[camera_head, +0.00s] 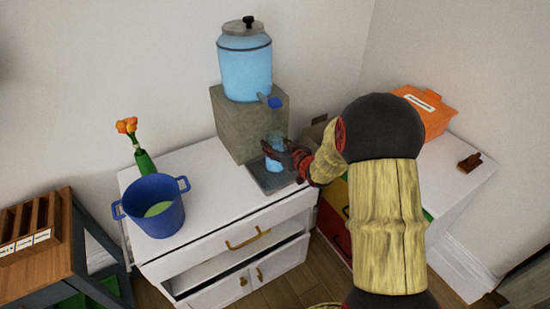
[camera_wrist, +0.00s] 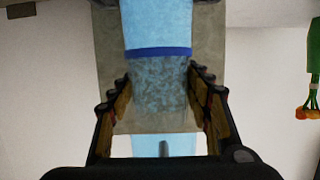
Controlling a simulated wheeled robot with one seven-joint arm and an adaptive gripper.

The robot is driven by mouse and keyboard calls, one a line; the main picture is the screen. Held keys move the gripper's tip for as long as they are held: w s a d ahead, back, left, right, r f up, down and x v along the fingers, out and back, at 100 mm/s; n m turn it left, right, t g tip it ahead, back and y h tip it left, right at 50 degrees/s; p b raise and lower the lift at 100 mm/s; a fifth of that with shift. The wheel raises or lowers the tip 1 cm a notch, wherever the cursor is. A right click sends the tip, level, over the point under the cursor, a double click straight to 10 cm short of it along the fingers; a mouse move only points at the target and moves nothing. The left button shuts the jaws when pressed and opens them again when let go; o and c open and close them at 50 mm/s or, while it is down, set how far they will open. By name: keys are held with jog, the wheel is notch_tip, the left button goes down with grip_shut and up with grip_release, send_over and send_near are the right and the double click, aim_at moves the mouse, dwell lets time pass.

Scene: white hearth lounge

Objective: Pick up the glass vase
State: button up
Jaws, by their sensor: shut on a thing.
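The glass vase (camera_head: 272,163) stands upright below the spout of the water dispenser. Its lower part is blue like water, and its upper part is clear. My gripper (camera_head: 292,156) reaches it from the right and is shut on it. In the wrist view, which looks upside down, the vase (camera_wrist: 158,85) fills the space between the two fingers of my gripper (camera_wrist: 161,95). A darker blue line crosses the vase there. The head view does not clearly show whether its base touches the tray beneath, and my fingers partly hide its right side.
The dispenser has a blue tank (camera_head: 244,75), a grey block base (camera_head: 228,128) and a blue tap (camera_head: 274,102). A blue pot (camera_head: 150,215) and a green vase (camera_head: 145,163) with orange flowers stand left on the white cabinet (camera_head: 212,235). An orange box (camera_head: 432,118) is at right.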

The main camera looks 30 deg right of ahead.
grip_shut()
jog(key=shift+r, duration=0.15)
